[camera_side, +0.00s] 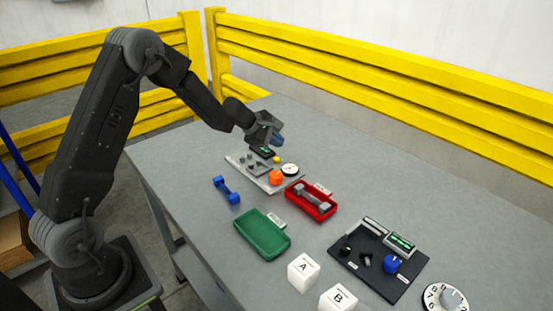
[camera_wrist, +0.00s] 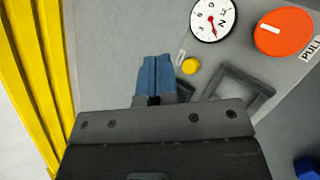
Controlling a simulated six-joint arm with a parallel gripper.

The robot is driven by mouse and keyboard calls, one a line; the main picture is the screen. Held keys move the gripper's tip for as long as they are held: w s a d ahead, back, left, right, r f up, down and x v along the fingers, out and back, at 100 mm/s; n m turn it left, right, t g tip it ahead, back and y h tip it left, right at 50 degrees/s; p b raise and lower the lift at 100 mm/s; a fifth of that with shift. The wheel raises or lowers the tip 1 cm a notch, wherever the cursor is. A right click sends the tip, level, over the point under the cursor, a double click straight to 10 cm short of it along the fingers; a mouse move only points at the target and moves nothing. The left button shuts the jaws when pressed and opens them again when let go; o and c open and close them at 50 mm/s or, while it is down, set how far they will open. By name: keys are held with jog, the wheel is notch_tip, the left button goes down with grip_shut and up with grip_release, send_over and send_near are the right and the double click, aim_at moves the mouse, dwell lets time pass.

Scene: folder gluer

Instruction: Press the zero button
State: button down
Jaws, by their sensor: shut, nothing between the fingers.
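A round yellow button (camera_wrist: 191,66) sits on a grey panel (camera_wrist: 262,72), just below a white dial gauge with a red needle (camera_wrist: 213,18). I cannot read a "zero" mark on it. The button also shows in the side view (camera_side: 276,159), beside the gauge (camera_side: 290,169). My gripper (camera_wrist: 153,62) has blue fingers, shut and empty. In the wrist view its tips are left of the button. In the side view my gripper (camera_side: 276,141) is over the far end of the panel; the exact height gap is hard to tell.
An orange knob (camera_side: 275,177) marked "PULL" stands on the panel near the gauge. A small green-lit display (camera_side: 264,152) is below my gripper. A blue dumbbell (camera_side: 227,190), red tray (camera_side: 311,201) and green tray (camera_side: 262,235) lie nearer. A yellow rail (camera_side: 390,75) runs behind the table.

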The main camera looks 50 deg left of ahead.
jog(key=shift+r, duration=1.05)
jog(key=shift+r, duration=0.1)
jog(key=s+d+r+m+g+h, duration=0.1)
jog(key=s+d+r+m+g, duration=0.1)
jog(key=s+d+r+m, duration=1.1)
jog(key=s+d+r+m+y, duration=0.1)
jog(key=s+m, duration=0.3)
jog(key=s, duration=0.7)
jog(key=s+d+r+m+y, duration=0.1)
jog(key=s+m+y, duration=0.2)
jog(key=s, duration=0.7)
jog(key=shift+s+d+r+m+g+y, duration=0.25)
jog(key=shift+s+m+g+y, duration=0.15)
jog(key=shift+m, duration=0.7)
